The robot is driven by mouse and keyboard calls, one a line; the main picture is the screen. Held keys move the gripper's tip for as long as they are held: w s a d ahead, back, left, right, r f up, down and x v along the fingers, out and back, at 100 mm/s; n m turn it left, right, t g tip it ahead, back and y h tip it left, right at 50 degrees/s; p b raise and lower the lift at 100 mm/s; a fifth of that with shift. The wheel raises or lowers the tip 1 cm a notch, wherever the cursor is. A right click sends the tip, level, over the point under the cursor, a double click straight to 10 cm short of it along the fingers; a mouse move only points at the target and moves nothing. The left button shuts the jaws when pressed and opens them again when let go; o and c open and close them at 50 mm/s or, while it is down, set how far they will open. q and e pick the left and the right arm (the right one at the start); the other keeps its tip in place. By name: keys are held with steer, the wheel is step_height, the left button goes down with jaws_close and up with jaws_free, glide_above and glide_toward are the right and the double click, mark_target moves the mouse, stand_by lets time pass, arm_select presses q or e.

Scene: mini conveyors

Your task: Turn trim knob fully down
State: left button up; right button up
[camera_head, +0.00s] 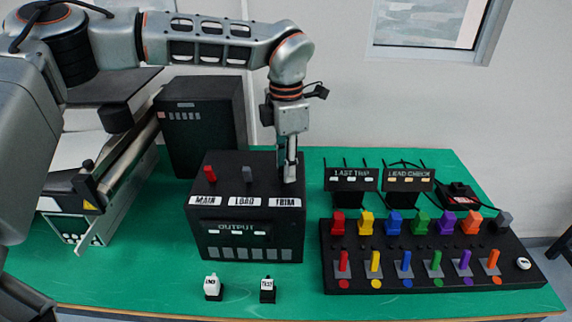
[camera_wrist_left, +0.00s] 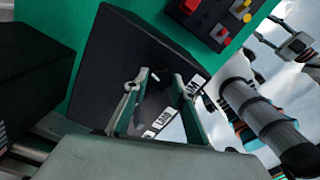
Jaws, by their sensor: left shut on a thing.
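The black control box (camera_head: 245,247) has a top panel with labels MAIN, LOAD and TRIM. My left gripper (camera_head: 290,175) points down onto the panel at the right, just behind the TRIM label (camera_head: 285,202). It is shut on the trim knob, which the fingers hide in the head view, so its angle cannot be told. In the left wrist view the fingers (camera_wrist_left: 161,80) reach down to the box top (camera_wrist_left: 112,60), with a dark patch between them. My right gripper is not in view.
A black cabinet (camera_head: 205,120) is behind. Two small switches (camera_head: 212,287) (camera_head: 267,290) stand in front. A board (camera_head: 435,254) of coloured levers and plugs is right. Green table (camera_head: 130,280) shows at front left.

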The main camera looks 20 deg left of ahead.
arm_select(q)
steer(key=n+b, duration=0.1)
steer(key=n, duration=0.2)
steer(key=shift+n, duration=0.3)
steer(key=n+b, duration=0.2)
steer(key=n, duration=0.3)
steer(key=shift+n, duration=0.3)
steer(key=n, duration=0.4)
steer(key=shift+n+b, duration=0.3)
steer(key=shift+b, duration=0.1)
steer(key=n+b, duration=0.1)
steer(key=n, duration=0.9)
steer(key=shift+n+b, duration=0.35)
steer(key=shift+n, duration=0.05)
steer(key=n, duration=0.4)
steer(key=shift+n, duration=0.3)
steer(key=n+b, duration=0.1)
steer(key=n, duration=0.4)
steer(key=shift+r+n, duration=0.1)
steer(key=shift+n, duration=2.3)
